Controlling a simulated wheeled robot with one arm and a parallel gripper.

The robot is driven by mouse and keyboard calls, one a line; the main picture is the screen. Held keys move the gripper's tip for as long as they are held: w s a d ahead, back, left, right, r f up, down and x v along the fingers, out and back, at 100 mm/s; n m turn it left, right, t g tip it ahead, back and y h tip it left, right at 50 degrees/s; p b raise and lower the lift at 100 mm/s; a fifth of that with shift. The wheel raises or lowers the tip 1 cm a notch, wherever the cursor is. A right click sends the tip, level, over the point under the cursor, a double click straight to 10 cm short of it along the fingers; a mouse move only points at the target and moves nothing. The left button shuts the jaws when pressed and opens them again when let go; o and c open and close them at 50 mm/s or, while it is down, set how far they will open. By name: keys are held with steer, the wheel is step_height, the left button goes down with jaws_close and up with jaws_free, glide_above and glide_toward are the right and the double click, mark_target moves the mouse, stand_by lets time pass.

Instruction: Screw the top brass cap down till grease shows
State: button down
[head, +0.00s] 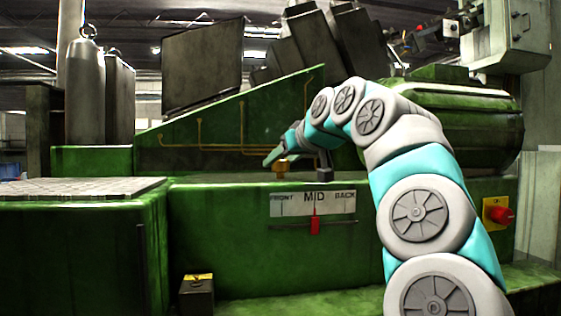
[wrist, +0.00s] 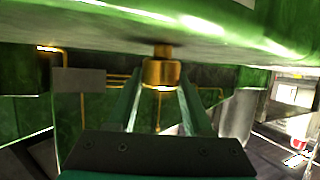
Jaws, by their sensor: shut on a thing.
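The brass cap (wrist: 160,73) is in the wrist view, between the two fingers of my gripper (wrist: 160,88). The fingers are shut on its sides. A narrower, darker stem (wrist: 162,50) joins the cap to a green machine surface at the top of that picture. In the head view the brass cap (head: 281,168) is small, on the green ledge below the sloped panel. My gripper (head: 272,158) reaches it there from the right and partly covers it. The cap's threads and fine surface are too small to make out.
A dark upright post (head: 324,164) stands close to the right of the cap. A FRONT/MID/BACK plate (head: 312,203) with a red pointer (head: 315,225) is below. Brass pipes (head: 200,147) run along the sloped panel. A red knob (head: 501,215) is on the right.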

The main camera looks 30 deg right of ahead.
steer(key=shift+f+m+h+b, duration=0.15)
steer(key=shift+m+h+b, duration=0.15)
steer(key=shift+h+b, duration=0.15)
steer(key=shift+f+m+h+b, duration=0.15)
steer(key=shift+m+h+b, duration=0.85)
steer(key=shift+h+b, duration=0.2)
steer(key=m+h+b, duration=0.2)
steer(key=shift+m+g+h, duration=0.3)
steer(key=shift+g+h, duration=0.05)
steer(key=shift+g, duration=0.05)
steer(key=m+g+h, duration=0.1)
steer(key=h, duration=0.1)
steer(key=r+m+g+h+p, duration=0.1)
steer(key=m, duration=0.1)
steer(key=shift+m+h, duration=0.3)
steer(key=shift+h, duration=0.1)
steer(key=shift+a+m+g+h+p, duration=0.1)
steer(key=shift+m+g+h+p, duration=1.3)
steer(key=shift+m+g+p, duration=0.4)
steer(key=shift+f, duration=0.1)
steer(key=shift+c, duration=1.5)
jaws_free()
